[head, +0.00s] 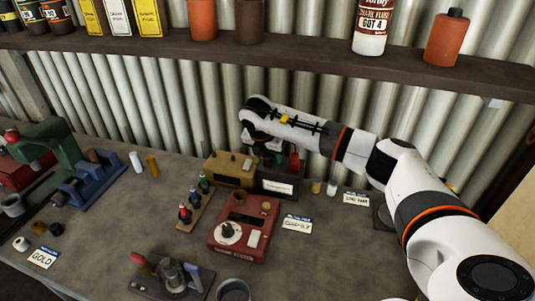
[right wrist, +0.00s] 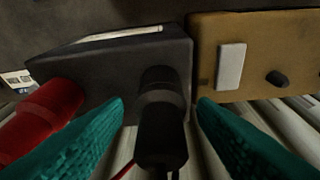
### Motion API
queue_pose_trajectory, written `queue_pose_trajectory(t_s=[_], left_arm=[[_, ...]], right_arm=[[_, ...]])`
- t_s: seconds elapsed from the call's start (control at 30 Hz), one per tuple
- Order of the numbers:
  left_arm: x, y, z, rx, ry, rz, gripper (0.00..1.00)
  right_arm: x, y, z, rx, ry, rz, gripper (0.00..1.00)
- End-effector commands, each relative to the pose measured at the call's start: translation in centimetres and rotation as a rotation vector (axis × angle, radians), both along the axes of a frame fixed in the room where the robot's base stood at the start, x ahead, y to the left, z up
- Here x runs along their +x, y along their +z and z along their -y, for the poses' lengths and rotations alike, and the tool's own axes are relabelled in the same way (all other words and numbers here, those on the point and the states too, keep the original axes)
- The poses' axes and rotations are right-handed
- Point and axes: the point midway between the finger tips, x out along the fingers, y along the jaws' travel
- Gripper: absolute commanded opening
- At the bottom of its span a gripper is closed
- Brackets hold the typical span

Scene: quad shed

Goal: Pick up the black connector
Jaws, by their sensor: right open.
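The black connector (right wrist: 162,120) sticks out of the face of a black box (right wrist: 110,60) in the right wrist view, with a dark lead below it. My right gripper (right wrist: 160,108) is open, its teal fingers on either side of the connector, with a gap showing at each side. A red connector (right wrist: 42,118) is on the same box, left of the left finger. In the head view my right gripper (head: 272,155) is at the back of the black box (head: 282,184), and I cannot make out the black connector there. My left gripper is not in view.
A tan box (head: 230,168) stands against the black box. A red instrument (head: 242,228) and a rack of small drivers (head: 193,207) stand in front. The corrugated wall (head: 180,95) is close behind, and a shelf (head: 300,55) runs above.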

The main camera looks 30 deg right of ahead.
Motion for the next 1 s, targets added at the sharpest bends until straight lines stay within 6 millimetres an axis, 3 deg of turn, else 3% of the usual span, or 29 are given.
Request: queue_pose_trajectory(t_s=[0.17, 0.47, 1.0], left_arm=[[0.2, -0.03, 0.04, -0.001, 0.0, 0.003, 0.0], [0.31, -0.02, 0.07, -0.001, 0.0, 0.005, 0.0], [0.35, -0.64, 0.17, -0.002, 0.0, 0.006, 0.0]], right_arm=[[0.03, -0.08, -0.03, 0.0, 0.001, 0.0, 0.52], [0.03, -0.03, -0.05, 0.0, 0.001, 0.0, 0.05], [0.11, 0.7, -0.06, 0.001, 0.002, 0.004, 0.05]])
